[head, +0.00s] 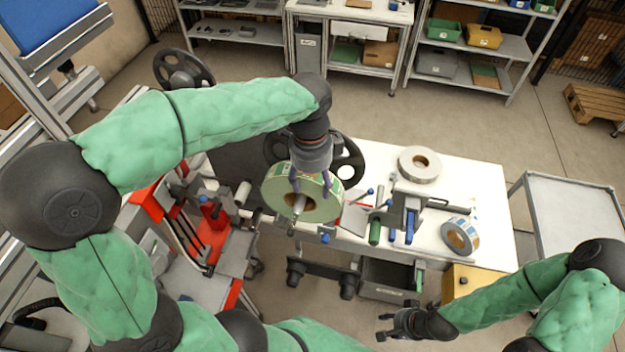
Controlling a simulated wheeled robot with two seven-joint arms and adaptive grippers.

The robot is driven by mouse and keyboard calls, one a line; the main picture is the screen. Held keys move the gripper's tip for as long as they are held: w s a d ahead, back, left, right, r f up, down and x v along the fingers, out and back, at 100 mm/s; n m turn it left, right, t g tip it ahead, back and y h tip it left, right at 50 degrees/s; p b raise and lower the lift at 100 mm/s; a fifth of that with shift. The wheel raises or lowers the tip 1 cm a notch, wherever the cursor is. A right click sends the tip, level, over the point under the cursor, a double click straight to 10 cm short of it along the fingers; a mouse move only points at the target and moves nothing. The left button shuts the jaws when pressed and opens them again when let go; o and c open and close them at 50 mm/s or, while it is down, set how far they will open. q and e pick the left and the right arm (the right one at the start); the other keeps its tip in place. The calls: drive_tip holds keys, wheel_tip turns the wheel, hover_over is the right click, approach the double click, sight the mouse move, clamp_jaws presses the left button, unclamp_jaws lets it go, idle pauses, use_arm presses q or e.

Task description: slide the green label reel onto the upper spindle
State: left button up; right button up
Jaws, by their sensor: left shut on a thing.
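A pale metal rod, seemingly the upper spindle (299,204), shows at the reel's centre hole. I cannot tell how far the reel is along it. My right gripper (384,326) is open and empty at the lower middle, low in front of the table and away from the reel.
A white reel (408,158) and a grey-blue reel (456,239) are on the white table (485,180). Dark handwheels stand behind the green reel. A red and grey machine (205,245) is at left. A grey cart (572,195) stands at right. Shelves line the back.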

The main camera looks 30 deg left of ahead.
use_arm(q)
drive_tip(key=shift+w+r, duration=0.1)
drive_tip(key=shift+w+a+p, duration=0.25)
drive_tip(key=shift+w+p, duration=0.05)
drive_tip(key=shift+w, duration=0.65)
drive_tip(key=shift+w+a+p, duration=0.25)
drive_tip(key=shift+w, duration=0.65)
drive_tip(key=shift+w+a, duration=0.1)
drive_tip(key=shift+w, duration=0.35)
drive_tip(key=o, duration=1.8)
drive_tip(key=shift+s, duration=0.1)
drive_tip(key=r, duration=1.2)
drive_tip(key=shift+a, duration=0.2)
